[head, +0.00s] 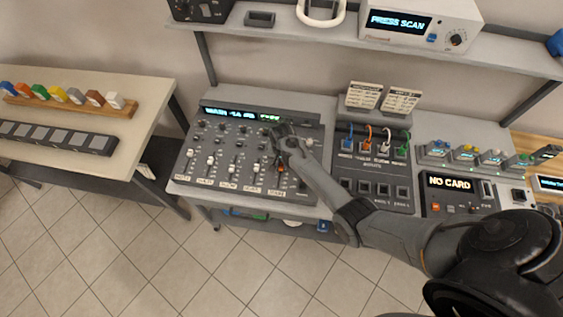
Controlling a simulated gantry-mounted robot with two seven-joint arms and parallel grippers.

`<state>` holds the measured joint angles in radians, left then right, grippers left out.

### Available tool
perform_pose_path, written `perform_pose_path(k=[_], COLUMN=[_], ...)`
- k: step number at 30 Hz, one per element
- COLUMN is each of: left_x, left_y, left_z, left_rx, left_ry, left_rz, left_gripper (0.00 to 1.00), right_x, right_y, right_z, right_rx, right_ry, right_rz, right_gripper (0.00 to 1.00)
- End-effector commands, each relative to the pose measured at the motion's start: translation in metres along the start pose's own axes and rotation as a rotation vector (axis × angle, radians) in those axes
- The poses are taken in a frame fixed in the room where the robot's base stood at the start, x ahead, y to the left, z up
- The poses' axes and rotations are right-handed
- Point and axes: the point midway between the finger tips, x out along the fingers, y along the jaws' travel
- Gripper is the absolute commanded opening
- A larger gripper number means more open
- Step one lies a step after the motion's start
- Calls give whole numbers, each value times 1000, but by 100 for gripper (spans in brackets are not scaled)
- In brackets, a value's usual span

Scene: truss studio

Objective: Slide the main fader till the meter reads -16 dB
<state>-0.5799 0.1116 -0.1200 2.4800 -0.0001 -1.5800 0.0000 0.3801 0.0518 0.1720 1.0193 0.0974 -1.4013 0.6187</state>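The grey mixing console (205,178) stands on the bench, left of centre. Its meter display (228,113) glows cyan and starts with "MAIN -1"; the second digit is too blurred to read for sure. Several white-capped faders (232,168) and rows of knobs cover the panel. A fader with an orange-red cap (281,168), likely the main one, is at the right of the row, partly hidden by my gripper. My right gripper (277,138) is over the console's right part, its fingers too small and dark to show whether they are open or touch anything. My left gripper is out of view.
Right of the console is a patch panel (375,172) with coloured cables, then a box reading "NO CARD" (450,182). A shelf (280,37) with a "PRESS SCAN" device (418,22) runs above. A table (90,85) with coloured blocks stands left, across a floor gap.

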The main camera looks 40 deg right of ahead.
Motion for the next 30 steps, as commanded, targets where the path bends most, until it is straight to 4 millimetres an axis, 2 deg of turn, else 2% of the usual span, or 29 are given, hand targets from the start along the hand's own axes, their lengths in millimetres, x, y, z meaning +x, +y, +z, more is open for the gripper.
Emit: perform_pose_path(k=[1,3,4,12,16,20,30], left_x=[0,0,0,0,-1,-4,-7], left_y=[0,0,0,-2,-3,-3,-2], left_z=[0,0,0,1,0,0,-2], left_rx=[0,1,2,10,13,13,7], left_ry=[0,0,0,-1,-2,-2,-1], left_rz=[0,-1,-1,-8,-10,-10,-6], left_gripper=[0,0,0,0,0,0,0], right_x=[0,0,0,-1,-7,-24,-80], right_y=[0,0,0,0,0,0,0], right_z=[0,0,0,0,0,0,0], right_rx=[0,0,0,0,0,1,1], right_ry=[0,0,0,0,0,2,2], right_rz=[0,0,0,0,0,-1,-1], right_gripper=[33,44,45,45,45,45,45])
